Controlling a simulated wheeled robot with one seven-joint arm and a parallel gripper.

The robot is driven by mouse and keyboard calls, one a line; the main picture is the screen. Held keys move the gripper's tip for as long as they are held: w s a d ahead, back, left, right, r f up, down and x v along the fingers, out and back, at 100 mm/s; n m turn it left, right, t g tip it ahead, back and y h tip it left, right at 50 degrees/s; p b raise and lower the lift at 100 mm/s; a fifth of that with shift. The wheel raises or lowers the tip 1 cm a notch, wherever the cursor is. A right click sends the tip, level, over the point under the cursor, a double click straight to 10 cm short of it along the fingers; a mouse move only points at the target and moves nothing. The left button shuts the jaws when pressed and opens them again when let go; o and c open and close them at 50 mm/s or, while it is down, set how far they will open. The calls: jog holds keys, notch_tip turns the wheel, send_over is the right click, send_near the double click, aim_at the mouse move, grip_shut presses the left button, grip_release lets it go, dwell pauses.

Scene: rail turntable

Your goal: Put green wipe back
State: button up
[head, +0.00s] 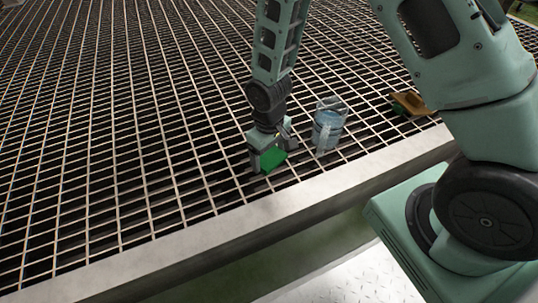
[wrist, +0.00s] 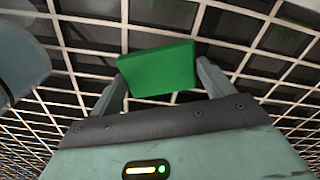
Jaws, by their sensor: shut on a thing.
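The green wipe (head: 272,158) is a flat green block between the fingers of my gripper (head: 269,153), low over the metal grating near its front edge. In the wrist view the green wipe (wrist: 158,69) spans the gap between the two fingertips of my gripper (wrist: 160,84). My gripper is shut on it. I cannot tell whether the wipe touches the grating.
A bluish see-through jug or bucket (head: 327,124) stands on the grating (head: 110,140) just right of my gripper. A brown and yellow brush-like thing (head: 411,104) lies farther right. A pale rim (head: 190,232) edges the grating. The grating's left side is clear.

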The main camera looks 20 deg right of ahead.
aim_at(269, 157)
jog(key=shift+r, duration=0.1)
jog(key=o, duration=0.8)
notch_tip(269, 157, up, 12)
jog(key=p, duration=0.6)
jog(key=s+a+r+n, duration=0.1)
jog(key=s+a+r, duration=0.1)
jog(key=s+r, duration=0.3)
jog(key=s+a+r+n, duration=0.1)
jog(key=s+a+r, duration=0.1)
jog(key=s+r, duration=0.4)
jog(key=s+a+r+n, duration=0.1)
jog(key=s+a+r, duration=0.1)
jog(key=s+r, duration=0.3)
jog(key=shift+s+a+r+y, duration=0.1)
jog(key=shift+s+r+y, duration=0.1)
jog(key=shift+s, duration=0.8)
jog(key=shift+s+r+y, duration=0.1)
jog(key=shift+s+r, duration=0.05)
jog(key=shift+s, duration=0.85)
notch_tip(269, 157, up, 34)
jog(key=p, duration=3.4)
jog(key=shift+r, duration=0.2)
